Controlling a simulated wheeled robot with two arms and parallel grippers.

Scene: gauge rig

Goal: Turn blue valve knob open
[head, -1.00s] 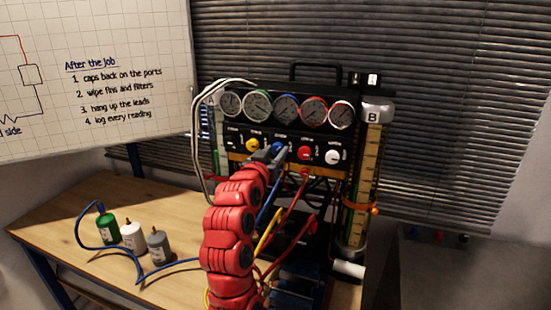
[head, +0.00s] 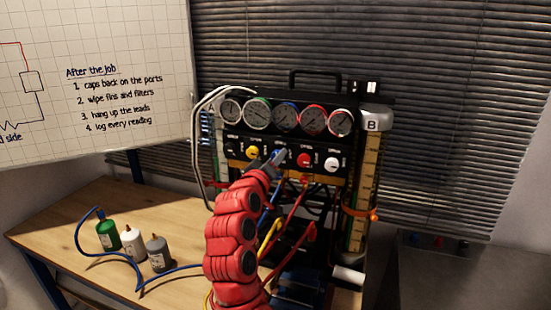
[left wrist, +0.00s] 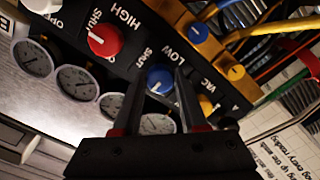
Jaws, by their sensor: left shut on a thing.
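The blue valve knob (left wrist: 160,79) is on the black front panel of the gauge rig, below the row of dials. In the left wrist view it sits between the two dark fingers of my left gripper (left wrist: 161,72), with a pale pointer mark on its face. A "SHUT" label shows beside it. In the head view my left gripper (head: 277,157) is at the panel, shut on the knob, and its fingers hide most of the knob. My right gripper is not in view.
A yellow knob (head: 253,152) is left of the gripper, and red (head: 304,160) and white (head: 332,164) knobs are to the right. Hoses hang below the panel. Green (head: 108,235), white (head: 132,241) and grey (head: 158,254) bottles stand on the wooden bench (head: 75,215).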

